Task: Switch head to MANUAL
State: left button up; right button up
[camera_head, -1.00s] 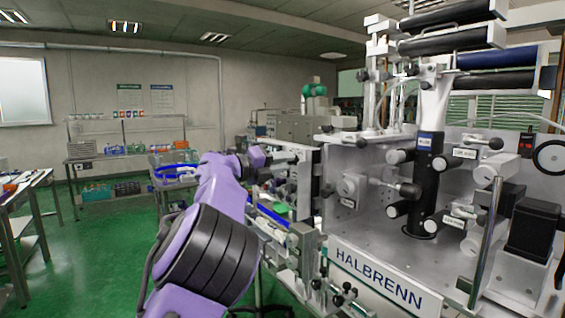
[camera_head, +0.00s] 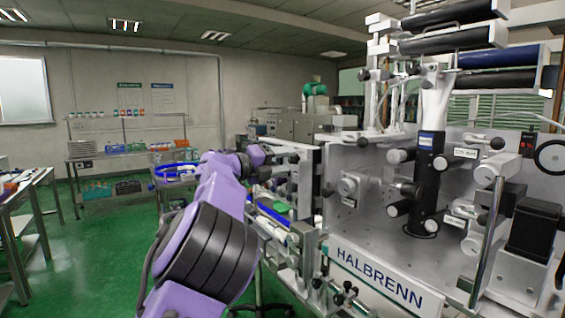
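The sleeve applicator, a large grey-white machine (camera_head: 375,245) marked HALBRENN, fills the right half. A dark column (camera_head: 427,180) with a blue band stands on its plate. A small grey block with a round face (camera_head: 349,187) sits on the plate's left part; I cannot read any MANUAL marking on it. My purple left arm rises from the bottom, and its dark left gripper (camera_head: 283,157) is near the machine's left edge panel. The gripper is small and partly lost against dark parts, so its fingers are unclear. My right gripper is not in view.
A conveyor section (camera_head: 268,216) with blue and green items runs along the machine's left side, close to my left arm. Film rollers (camera_head: 450,40) hang at upper right. A shelf rack (camera_head: 108,152) stands at the back left. The green floor between is clear.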

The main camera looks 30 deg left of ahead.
pick_arm(q)
jog(key=shift+s, duration=0.1)
jog(key=b+v, duration=0.5)
jog(key=v, duration=0.5)
jog(key=shift+a, duration=0.15)
